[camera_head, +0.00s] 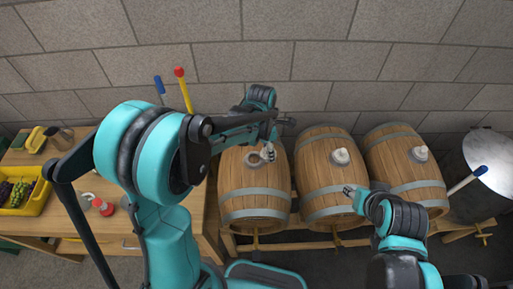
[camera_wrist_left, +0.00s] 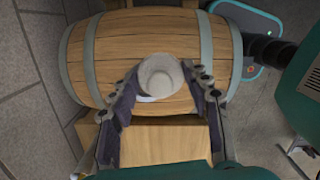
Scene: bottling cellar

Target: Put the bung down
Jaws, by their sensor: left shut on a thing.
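The pale grey-white bung (camera_wrist_left: 160,76) is between the two fingers of my left gripper (camera_wrist_left: 160,88) in the left wrist view. The gripper is shut on it. Behind it is the left wooden barrel (camera_wrist_left: 110,45), also in the head view (camera_head: 240,185), with a pale ring around its bung hole (camera_head: 252,159) on top. My left gripper (camera_head: 268,150) is over this barrel, just right of the hole. I cannot tell whether the bung touches the barrel. My right gripper (camera_head: 349,190) is near the middle barrel's front; its opening is unclear.
The middle barrel (camera_head: 330,180) and right barrel (camera_head: 405,175) have white bungs (camera_head: 341,156) on top. A wooden rack (camera_head: 300,245) carries the barrels. A steel drum (camera_head: 490,160) stands right. The bench (camera_head: 185,215) at left holds a yellow grape crate (camera_head: 35,205).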

